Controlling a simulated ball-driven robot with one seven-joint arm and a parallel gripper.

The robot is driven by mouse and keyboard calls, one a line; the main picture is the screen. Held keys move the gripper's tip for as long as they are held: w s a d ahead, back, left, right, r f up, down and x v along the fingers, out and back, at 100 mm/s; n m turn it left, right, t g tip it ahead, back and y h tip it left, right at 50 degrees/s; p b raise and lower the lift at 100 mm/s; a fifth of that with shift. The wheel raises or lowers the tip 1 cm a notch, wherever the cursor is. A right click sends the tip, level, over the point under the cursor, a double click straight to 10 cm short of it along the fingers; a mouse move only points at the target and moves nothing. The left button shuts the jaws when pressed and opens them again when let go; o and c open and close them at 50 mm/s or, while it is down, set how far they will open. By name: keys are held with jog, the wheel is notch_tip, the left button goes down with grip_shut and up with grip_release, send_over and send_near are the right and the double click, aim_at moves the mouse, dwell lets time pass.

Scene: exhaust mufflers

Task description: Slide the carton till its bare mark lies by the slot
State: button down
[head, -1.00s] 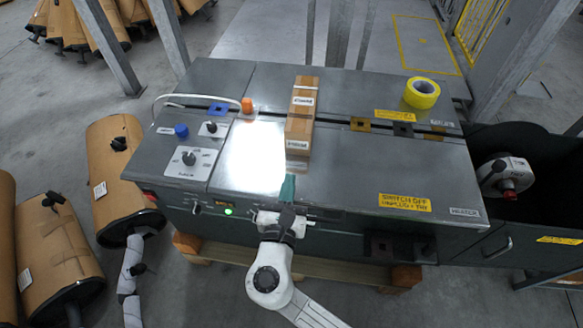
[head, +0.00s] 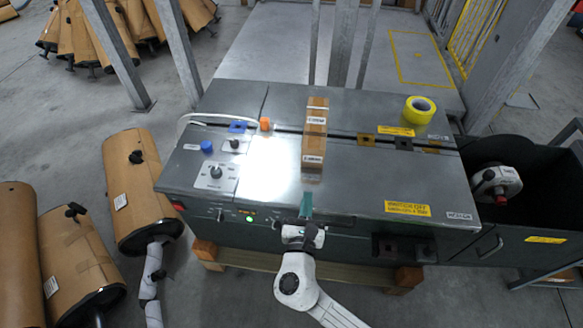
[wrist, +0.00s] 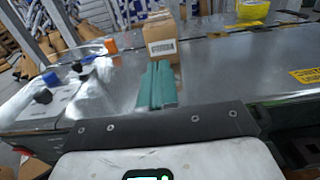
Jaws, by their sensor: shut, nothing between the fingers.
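The carton (head: 314,145) is a long, narrow brown box with white labels, lying on the grey metal bench top (head: 375,182). It lies across the dark slot (head: 343,136) that runs along the bench. In the wrist view the carton's near end (wrist: 163,46) shows a printed white label. I cannot make out a bare mark for certain. My gripper (head: 306,203) has green fingers, shut and empty, at the bench's front edge. In the wrist view its fingers (wrist: 157,85) point at the carton's near end, with a gap between them.
A control panel with a blue button (head: 207,146) is on the bench's left. An orange block (head: 265,124) stands left of the carton. Yellow tape (head: 419,106) lies at the back right. The bench top right of the carton is mostly clear. Wrapped mufflers (head: 139,190) lie left on the floor.

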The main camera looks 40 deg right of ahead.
aim_at(313, 152)
jog(key=x, duration=1.3)
jog(key=shift+w+d, duration=0.25)
jog(key=shift+b+x, duration=0.75)
jog(key=shift+x, duration=0.45)
jog(key=shift+w+d, duration=0.3)
jog(key=shift+a, duration=0.1)
